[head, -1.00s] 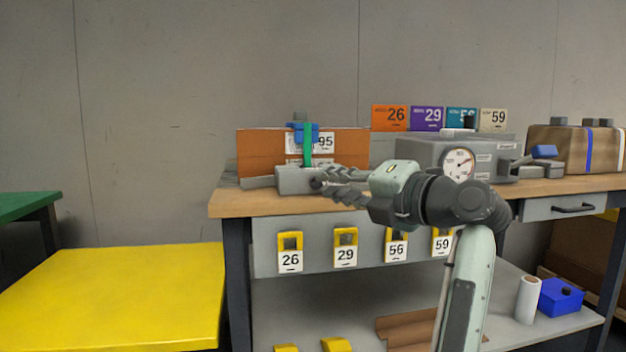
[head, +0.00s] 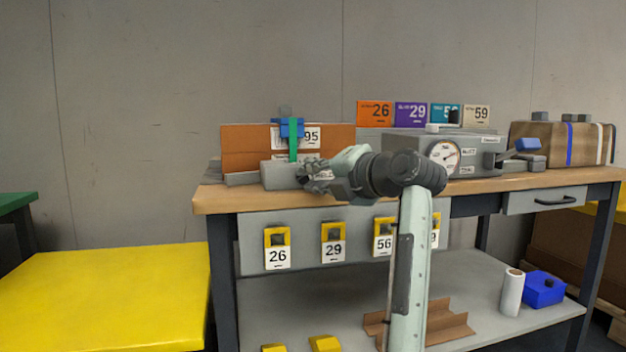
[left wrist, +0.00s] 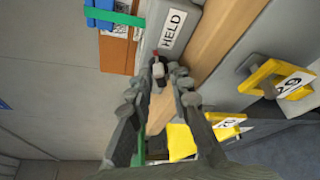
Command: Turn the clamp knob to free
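The clamp is a grey block (head: 280,177) on the bench, with a green upright bar (head: 293,140) and a blue top piece (head: 282,127) in front of an orange-brown carton (head: 240,148). In the left wrist view the block carries a label reading HELD (left wrist: 174,29). A small pale knob (left wrist: 158,70) with a red mark stands at the block's end. My left gripper (head: 312,172) is at the block's right end. In the left wrist view its fingers (left wrist: 161,79) are apart, one on each side of the knob; contact cannot be told. My right gripper is not in view.
A grey machine with a dial (head: 443,154) stands right of the clamp. Numbered cards (head: 410,113) are behind it, and a strapped brown box (head: 560,143) is at the far right. Yellow numbered holders (head: 333,240) hang below the bench's wooden edge. A yellow table (head: 105,300) is at left.

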